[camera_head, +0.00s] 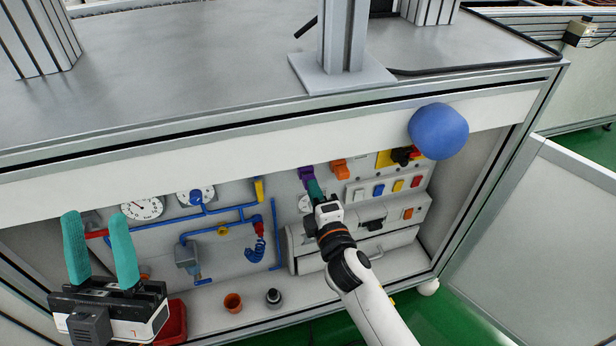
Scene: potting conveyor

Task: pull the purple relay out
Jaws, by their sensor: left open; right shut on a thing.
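The purple relay (306,173) is at the upper part of the panel inside the cabinet, left of an orange block (340,169). My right gripper (313,185) reaches in from below and is shut on the relay. Its teal fingers cover the relay's lower part. I cannot tell whether the relay is seated in the panel or clear of it. My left gripper (95,222) is open and empty at the left front, with its teal fingers pointing up, well away from the relay.
A blue ball (438,131) sits at the cabinet's upper front edge on the right. Coloured buttons (379,190) and a red-and-yellow switch (400,157) are right of the relay. Blue pipes (222,211) and gauges are left.

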